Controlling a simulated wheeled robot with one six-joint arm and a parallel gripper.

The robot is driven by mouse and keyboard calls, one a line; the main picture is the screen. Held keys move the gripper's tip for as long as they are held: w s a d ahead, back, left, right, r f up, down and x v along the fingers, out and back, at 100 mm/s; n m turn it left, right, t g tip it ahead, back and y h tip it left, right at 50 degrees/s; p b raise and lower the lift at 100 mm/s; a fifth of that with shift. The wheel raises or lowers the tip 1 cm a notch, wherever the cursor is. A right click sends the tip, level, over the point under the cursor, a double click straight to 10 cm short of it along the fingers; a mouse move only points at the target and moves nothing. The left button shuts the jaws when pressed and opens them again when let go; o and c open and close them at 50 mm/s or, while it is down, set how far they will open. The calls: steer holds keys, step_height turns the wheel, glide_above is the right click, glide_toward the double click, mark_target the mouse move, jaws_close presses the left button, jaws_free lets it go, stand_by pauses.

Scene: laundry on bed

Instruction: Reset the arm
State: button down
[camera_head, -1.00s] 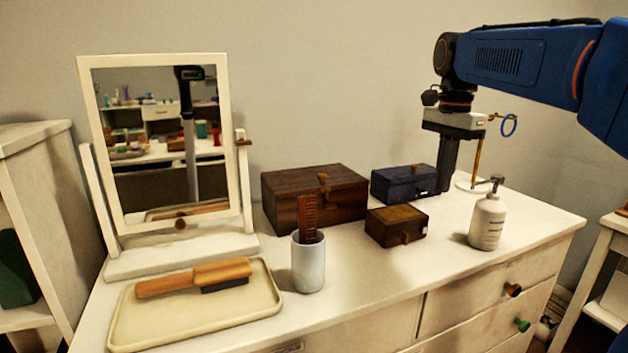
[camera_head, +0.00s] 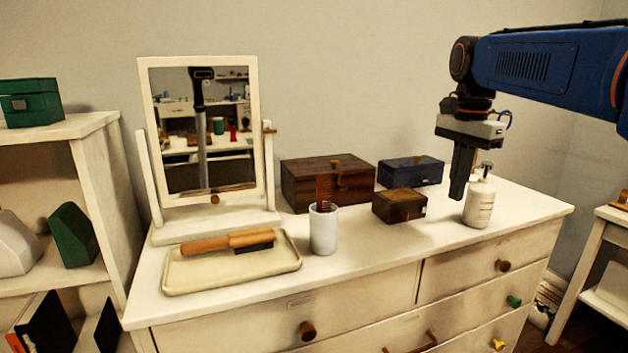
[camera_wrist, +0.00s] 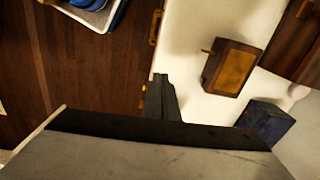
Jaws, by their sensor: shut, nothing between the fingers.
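My gripper (camera_head: 459,186) hangs from my blue arm above the right part of the white dresser (camera_head: 345,275), fingers pointing down. It is shut and empty. In the head view it appears just left of the white pump bottle (camera_head: 480,203) and right of the small brown box (camera_head: 400,206). The wrist view shows the shut fingers (camera_wrist: 157,84) near the dresser's edge, with the small brown box (camera_wrist: 231,67) beyond them.
A dark wooden box (camera_head: 327,186) and a blue box (camera_head: 411,171) stand at the back. A white cup (camera_head: 323,230) with a comb, a tray (camera_head: 285,262) with a brush and a mirror (camera_head: 203,130) stand further left. A shelf (camera_head: 98,160) is at the far left.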

steer(key=s+a+f+n+t, duration=0.1)
steer(key=s+f+n+t, duration=0.3)
steer(key=s+f+n, duration=0.9)
steer(key=s+f, duration=1)
steer(key=f, duration=0.1)
steer(key=shift+s+a, duration=0.3)
steer(key=shift+s, duration=0.05)
